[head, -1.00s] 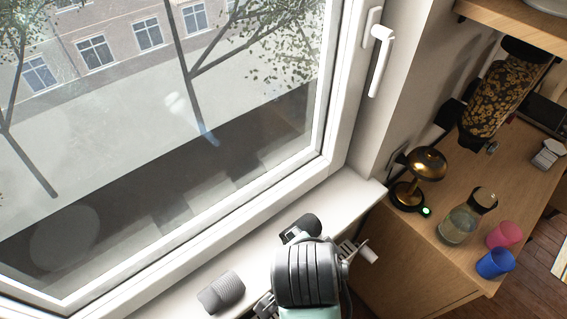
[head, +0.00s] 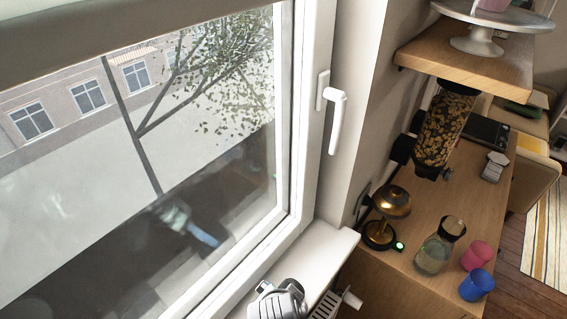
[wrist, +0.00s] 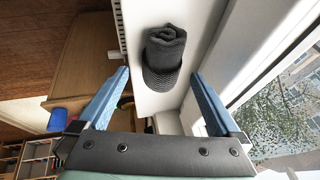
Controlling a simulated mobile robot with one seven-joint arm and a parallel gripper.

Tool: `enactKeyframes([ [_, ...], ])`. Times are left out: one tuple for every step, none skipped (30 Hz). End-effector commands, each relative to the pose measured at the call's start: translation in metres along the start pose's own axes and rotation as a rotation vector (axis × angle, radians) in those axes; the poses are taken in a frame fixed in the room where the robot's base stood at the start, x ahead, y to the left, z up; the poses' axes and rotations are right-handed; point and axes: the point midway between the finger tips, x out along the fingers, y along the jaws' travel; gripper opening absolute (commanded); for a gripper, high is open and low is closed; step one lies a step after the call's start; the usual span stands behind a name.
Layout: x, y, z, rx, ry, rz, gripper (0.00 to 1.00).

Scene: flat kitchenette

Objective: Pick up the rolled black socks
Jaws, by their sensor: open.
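The rolled black socks (wrist: 166,48) lie on the white windowsill in the wrist view, as a dark ribbed bundle with its coiled end showing. They are out of sight in the head view. My gripper (wrist: 160,76) is open, with its two blue fingers apart on either side of the picture. The socks appear between and beyond the fingertips, and nothing is held. In the head view, only part of my arm's end shows, at the bottom edge over the sill.
The window frame (head: 305,120) borders the sill (head: 318,250), and a radiator (head: 325,305) sits beside it. A wooden counter (head: 410,205) at right holds a brass lamp (head: 390,205), a glass jug (head: 436,250), a pink cup (head: 477,254) and a blue cup (head: 476,285).

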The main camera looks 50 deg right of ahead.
Motion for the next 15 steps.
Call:
enactKeyframes([
  [0.004, 0.0, 0.0, 0.0, -0.001, 0.003, 1.0],
  [0.007, -0.001, 0.0, 0.0, -0.002, 0.003, 1.0],
  [0.012, -0.001, 0.0, 0.001, -0.002, 0.004, 1.0],
  [0.016, -0.001, 0.0, 0.001, -0.001, 0.003, 1.0],
  [0.019, -0.002, 0.0, 0.001, -0.001, 0.004, 1.0],
  [0.024, -0.002, 0.001, 0.0, -0.001, 0.003, 1.0],
  [0.029, -0.002, 0.001, 0.0, -0.002, 0.003, 1.0],
  [0.033, -0.002, 0.001, 0.001, -0.001, 0.002, 1.0],
  [0.037, -0.002, 0.001, 0.001, -0.001, 0.003, 1.0],
  [0.039, -0.002, 0.001, 0.001, 0.0, 0.001, 1.0],
  [0.042, -0.002, 0.001, 0.001, 0.0, 0.002, 1.0],
  [0.044, -0.002, 0.001, 0.001, 0.0, 0.001, 1.0],
  [0.045, -0.002, 0.001, 0.001, 0.0, 0.001, 1.0],
  [0.046, -0.002, 0.001, 0.001, 0.001, 0.0, 1.0],
  [0.046, -0.002, 0.001, 0.001, 0.001, 0.0, 1.0],
])
